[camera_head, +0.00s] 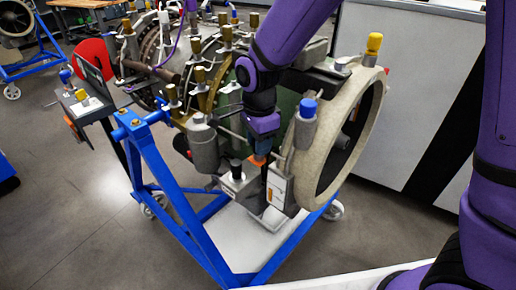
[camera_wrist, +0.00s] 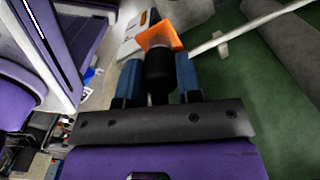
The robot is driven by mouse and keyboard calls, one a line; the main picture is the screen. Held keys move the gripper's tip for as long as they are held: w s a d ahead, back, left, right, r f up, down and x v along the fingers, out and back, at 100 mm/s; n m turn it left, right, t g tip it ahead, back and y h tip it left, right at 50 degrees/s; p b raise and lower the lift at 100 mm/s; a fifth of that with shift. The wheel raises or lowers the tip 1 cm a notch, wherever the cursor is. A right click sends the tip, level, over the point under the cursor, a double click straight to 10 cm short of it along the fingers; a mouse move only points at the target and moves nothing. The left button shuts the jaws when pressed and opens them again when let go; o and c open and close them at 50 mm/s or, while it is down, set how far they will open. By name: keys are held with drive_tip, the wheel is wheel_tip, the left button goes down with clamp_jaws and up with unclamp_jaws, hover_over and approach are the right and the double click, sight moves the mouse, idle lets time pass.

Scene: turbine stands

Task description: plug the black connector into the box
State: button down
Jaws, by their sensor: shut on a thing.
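The black connector (camera_wrist: 160,72) is a dark cylinder between the two blue fingers of my gripper (camera_wrist: 159,80) in the wrist view. An orange piece (camera_wrist: 160,38) lies at its far end. In the head view my gripper (camera_head: 261,152) points down at the near side of the turbine, and the orange piece (camera_head: 257,160) shows just below it. A pale box (camera_head: 279,188) with an orange mark is right beside and below the fingers; it also shows in the wrist view (camera_wrist: 132,42), beyond the orange piece. I cannot tell whether the connector touches the box.
The turbine's wide pale ring (camera_head: 318,170) is close on the right of my arm. A grey box (camera_head: 236,184) with a black cap is left of the gripper. The blue stand (camera_head: 178,205) is below. Open floor (camera_head: 90,225) lies to the left.

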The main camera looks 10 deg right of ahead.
drive_tip(key=shift+r, duration=0.65)
drive_tip(key=shift+r, duration=1.45)
